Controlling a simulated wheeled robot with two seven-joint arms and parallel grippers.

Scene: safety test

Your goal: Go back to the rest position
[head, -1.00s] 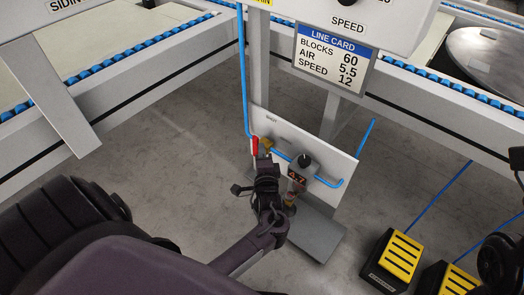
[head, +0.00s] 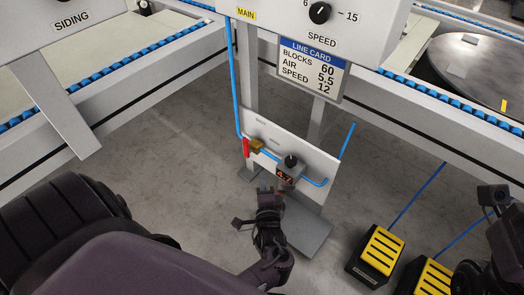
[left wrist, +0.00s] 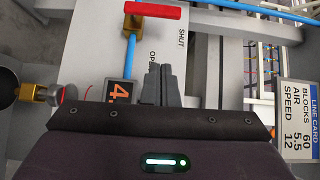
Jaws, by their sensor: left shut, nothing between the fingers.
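My left gripper (head: 266,190) hangs just in front of the lower part of the white valve panel (head: 318,165). Its two fingers are shut together with nothing between them; they show side by side in the left wrist view (left wrist: 158,84). The red valve handle (head: 245,147) is up and left of the gripper, apart from it. In the left wrist view the handle (left wrist: 153,11) lies crosswise to the blue pipe, near the word SHUT. A small gauge (head: 288,170) reads 4.7. Part of my right arm shows at the right edge; its fingers cannot be made out.
A line card (head: 314,68) and a control box with a speed knob (head: 320,13) are above the panel. Yellow pedals (head: 377,252) stand on the floor at the lower right. Conveyor frames with blue rollers run on both sides. Bare floor lies left of the panel.

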